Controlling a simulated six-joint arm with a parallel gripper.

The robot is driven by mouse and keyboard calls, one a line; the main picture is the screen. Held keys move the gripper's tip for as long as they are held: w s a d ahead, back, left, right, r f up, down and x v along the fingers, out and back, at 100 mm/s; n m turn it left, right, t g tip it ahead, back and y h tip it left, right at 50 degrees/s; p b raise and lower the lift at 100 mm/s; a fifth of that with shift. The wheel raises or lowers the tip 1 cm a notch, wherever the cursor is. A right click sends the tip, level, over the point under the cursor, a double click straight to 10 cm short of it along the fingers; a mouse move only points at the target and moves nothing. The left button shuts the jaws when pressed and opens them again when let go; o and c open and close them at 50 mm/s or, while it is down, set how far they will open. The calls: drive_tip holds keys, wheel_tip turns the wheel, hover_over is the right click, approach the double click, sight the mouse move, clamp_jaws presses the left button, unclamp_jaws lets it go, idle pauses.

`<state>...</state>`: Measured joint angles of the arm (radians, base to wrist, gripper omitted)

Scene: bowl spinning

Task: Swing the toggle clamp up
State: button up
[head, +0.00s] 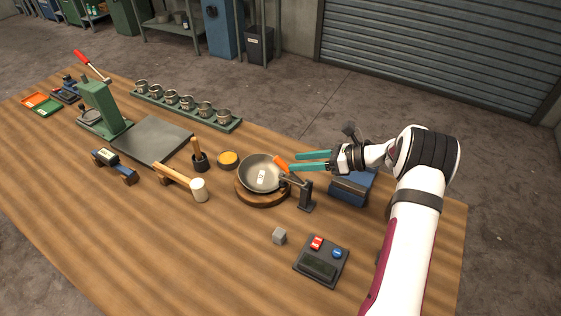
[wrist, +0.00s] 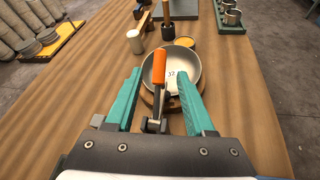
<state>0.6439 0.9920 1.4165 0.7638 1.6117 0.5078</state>
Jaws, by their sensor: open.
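The toggle clamp (head: 303,191) stands on a dark post at the right edge of the bowl. Its orange handle (head: 281,164) points over the bowl. In the wrist view the orange handle (wrist: 159,67) lies between my two teal fingers, with a gap on each side. My gripper (head: 313,161) is open and comes in from the right, just beside the handle in the head view.
A blue box (head: 352,187) stands below my wrist. A control box (head: 320,261) with red and blue buttons and a small grey cube (head: 279,236) lie in front. A mallet (head: 190,185) and a yellow-filled tin (head: 228,159) are left of the bowl. The front left of the table is clear.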

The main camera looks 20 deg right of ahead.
sight(285, 163)
drive_tip(key=x, duration=0.6)
drive_tip(key=shift+a+f, duration=0.1)
drive_tip(key=shift+a, duration=0.1)
clamp_jaws()
idle(1.1)
